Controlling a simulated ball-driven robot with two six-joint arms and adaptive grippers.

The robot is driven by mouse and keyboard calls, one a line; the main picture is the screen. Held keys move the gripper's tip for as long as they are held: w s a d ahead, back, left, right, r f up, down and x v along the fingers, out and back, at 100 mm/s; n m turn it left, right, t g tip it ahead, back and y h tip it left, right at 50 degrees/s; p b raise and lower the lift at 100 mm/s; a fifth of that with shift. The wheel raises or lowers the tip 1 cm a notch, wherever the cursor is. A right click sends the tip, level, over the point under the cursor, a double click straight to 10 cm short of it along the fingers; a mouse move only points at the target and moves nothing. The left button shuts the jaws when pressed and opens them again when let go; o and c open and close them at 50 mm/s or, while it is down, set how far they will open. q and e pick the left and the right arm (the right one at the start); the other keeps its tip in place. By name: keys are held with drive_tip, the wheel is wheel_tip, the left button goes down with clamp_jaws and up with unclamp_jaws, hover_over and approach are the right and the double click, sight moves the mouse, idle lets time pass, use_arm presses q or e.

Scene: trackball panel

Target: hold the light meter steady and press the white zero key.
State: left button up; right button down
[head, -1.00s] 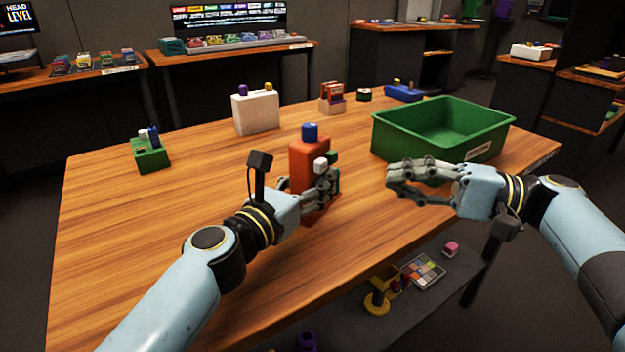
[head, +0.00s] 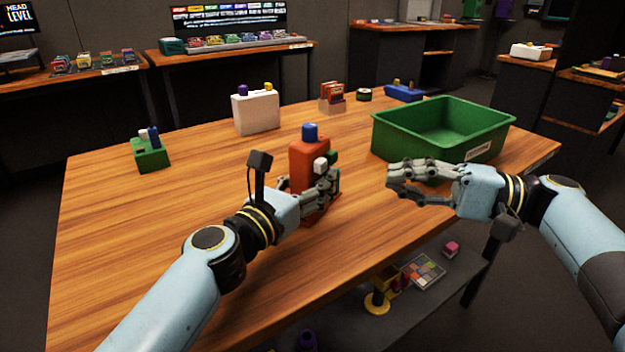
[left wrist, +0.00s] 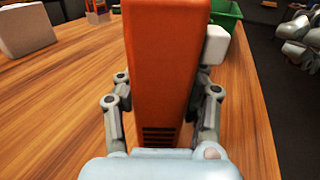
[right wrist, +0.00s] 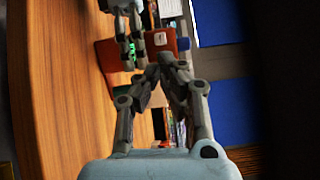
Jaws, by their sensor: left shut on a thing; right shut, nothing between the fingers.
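The light meter (head: 308,158) is an orange upright box with a blue knob (head: 310,132) on top. It stands on the table towards the front middle. A white key (head: 320,164) sticks out of its side, with a green key (head: 333,157) beside it. My left gripper (head: 325,187) is shut around the meter's body; the left wrist view shows a finger on each side of the orange body (left wrist: 165,60) and the white key (left wrist: 215,45) at right. My right gripper (head: 392,182) is shut and empty, to the right of the meter and apart from it. The right wrist view shows the meter (right wrist: 108,56) sideways, partly hidden by fingers.
A green bin (head: 440,138) stands behind my right gripper. A white box (head: 256,112), a small green block holder (head: 150,154) and a card holder (head: 332,98) stand further back. Bare table lies at the left and between the two grippers.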

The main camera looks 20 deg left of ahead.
sight(320, 166)
drive_tip(key=s+m+h, duration=0.1)
drive_tip(key=m, duration=0.4)
drive_tip(key=s+d+m+g+h, duration=0.1)
drive_tip(key=m+h, duration=0.1)
drive_tip(key=m, duration=0.4)
drive_tip(key=s+m+g+h, duration=0.1)
drive_tip(key=s+m+h, duration=0.1)
drive_tip(key=m, duration=0.3)
drive_tip(key=shift+s+d+f+m, duration=0.1)
drive_tip(key=shift+d+f+m, duration=0.1)
drive_tip(key=shift+m, duration=0.2)
drive_tip(key=w+a, duration=0.2)
drive_tip(key=a, duration=0.6)
drive_tip(key=shift+w+a, duration=0.2)
drive_tip(key=shift+a, duration=0.05)
drive_tip(key=shift+a, duration=0.1)
idle(0.8)
